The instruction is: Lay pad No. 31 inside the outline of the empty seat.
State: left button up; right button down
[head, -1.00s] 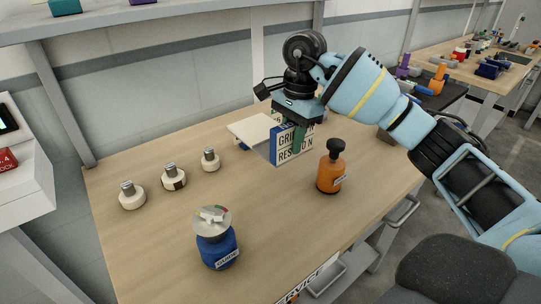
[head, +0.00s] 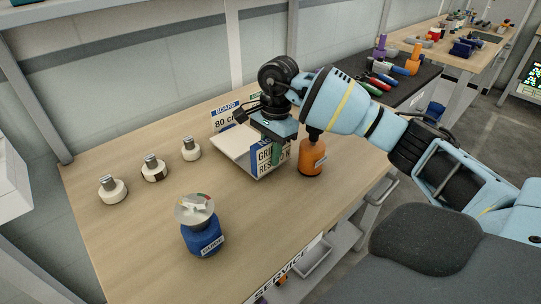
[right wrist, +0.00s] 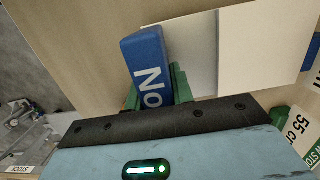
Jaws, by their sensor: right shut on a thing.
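My right gripper (head: 278,155) hangs over the table with green fingers, shut on a blue piece, pad No. 31 (right wrist: 147,55). In the right wrist view it carries white letters "No"; the number is hidden. A pale slab (head: 238,147) shows right beside the fingers in the head view, with a lettered white and blue face (head: 262,160) partly behind them. It also shows in the right wrist view (right wrist: 265,50). I cannot tell how the slab joins the blue piece. I cannot make out the seat's outline. My left gripper is not in view.
An orange bottle (head: 311,158) stands close right of the gripper. A blue "GUIDE" jar (head: 202,239) stands in front. A "BOARD" sign (head: 224,116) is behind. The table's front middle (head: 262,215) is clear.

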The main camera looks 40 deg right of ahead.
jog(key=shift+f, duration=0.7)
jog(key=shift+f, duration=0.2)
jog(key=c, duration=1.2)
grip_release()
jog(key=shift+r, duration=0.15)
jog(key=r, duration=0.4)
jog(key=d+r, duration=0.1)
jog(key=r, duration=0.7)
jog(key=shift+w+d, duration=0.1)
jog(key=shift+d, duration=0.1)
